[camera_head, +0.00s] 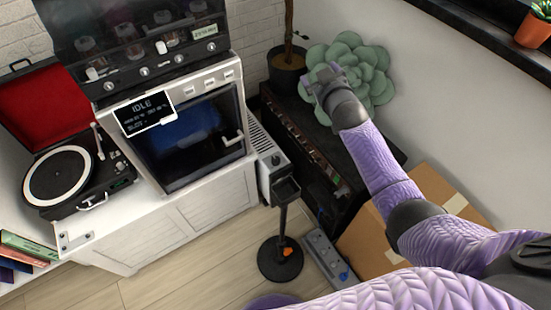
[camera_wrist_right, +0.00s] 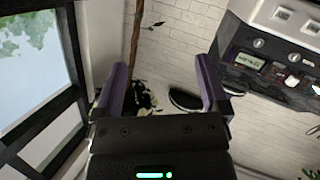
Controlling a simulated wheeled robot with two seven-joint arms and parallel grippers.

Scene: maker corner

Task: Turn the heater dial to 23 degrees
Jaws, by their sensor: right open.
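A narrow white heater (camera_head: 262,143) with a slotted top stands against the right side of the white cabinet. My right gripper (camera_head: 322,82) is beyond and to the right of the heater, in front of the pale green plant, apart from the heater. In the right wrist view its two fingers (camera_wrist_right: 161,88) are spread with nothing between them. The heater does not clearly show in that view. My left gripper is not in view.
A dark low cabinet (camera_head: 300,139) and a cardboard box (camera_head: 363,243) stand right of the heater. A round black stand base (camera_head: 280,260) and a grey power strip (camera_head: 324,256) are on the floor. A turntable (camera_head: 62,173) is at left. Wooden floor is bare at lower left.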

